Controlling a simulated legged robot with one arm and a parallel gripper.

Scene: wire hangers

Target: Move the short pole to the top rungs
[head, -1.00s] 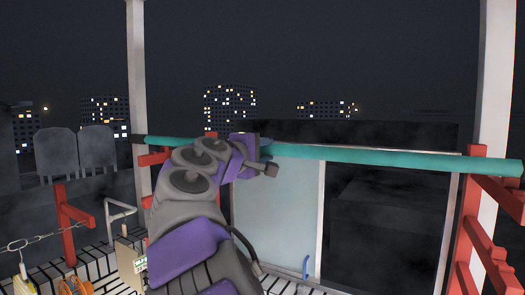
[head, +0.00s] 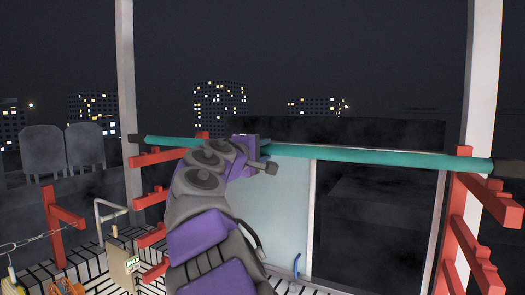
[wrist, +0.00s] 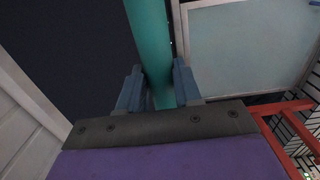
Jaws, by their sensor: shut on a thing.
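A teal pole (head: 370,157) with a dark left tip runs nearly level across the head view. My gripper (head: 265,165) is shut on its middle part; in the wrist view the blue fingers (wrist: 160,88) sit on both sides of the teal pole (wrist: 149,40). The left red rack (head: 155,158) has several rungs, and the pole's left part passes near its top rung, partly behind my arm. The pole's right end is at the right red rack (head: 463,190), near its top rung (head: 495,200). I cannot tell whether the pole touches either rack.
White posts stand at left (head: 127,80) and right (head: 480,90). A pale glass panel (head: 275,205) is behind the pole. Another red stand (head: 55,225) with a chain is at the lower left. Grey chairs (head: 62,150) stand at the far left.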

